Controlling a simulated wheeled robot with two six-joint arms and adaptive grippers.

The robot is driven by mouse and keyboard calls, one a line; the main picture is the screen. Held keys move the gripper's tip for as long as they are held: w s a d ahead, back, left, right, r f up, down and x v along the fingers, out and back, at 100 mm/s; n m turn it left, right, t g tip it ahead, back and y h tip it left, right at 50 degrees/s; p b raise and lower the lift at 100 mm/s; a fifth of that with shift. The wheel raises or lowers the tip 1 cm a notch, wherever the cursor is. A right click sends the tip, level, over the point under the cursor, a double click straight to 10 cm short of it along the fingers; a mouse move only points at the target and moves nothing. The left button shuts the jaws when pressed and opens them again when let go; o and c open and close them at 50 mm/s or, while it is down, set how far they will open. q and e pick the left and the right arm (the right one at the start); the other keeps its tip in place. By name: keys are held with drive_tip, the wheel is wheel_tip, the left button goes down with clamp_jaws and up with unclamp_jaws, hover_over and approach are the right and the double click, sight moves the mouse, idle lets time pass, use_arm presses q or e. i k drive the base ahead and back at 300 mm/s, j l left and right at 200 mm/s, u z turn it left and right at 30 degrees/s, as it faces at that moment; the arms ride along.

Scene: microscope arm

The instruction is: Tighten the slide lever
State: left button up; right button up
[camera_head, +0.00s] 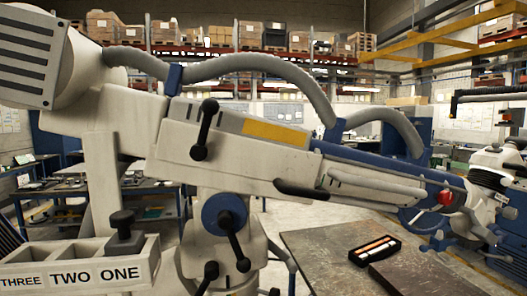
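The white microscope arm (235,140) crosses the view from upper left to lower right. A black lever (205,130) with a ball end stands nearly upright on the side of its housing. A second black lever (301,190) lies almost level lower on the arm. A third black lever (235,241) hangs at a slant from the blue round joint (224,213), and another black knob (210,272) shows below it. I cannot tell which one is the slide lever, or how tight any is. Neither of my grippers shows.
A white box (65,262) labelled THREE, TWO, ONE stands lower left, with a black knob (122,220) in it. A grey tabletop (320,245) at lower right carries a black tray (375,250). A red knob (445,197) sits near the arm's right end. Shelves stand behind.

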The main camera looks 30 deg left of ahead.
sight(210, 106)
drive_tip(key=u, duration=1.35)
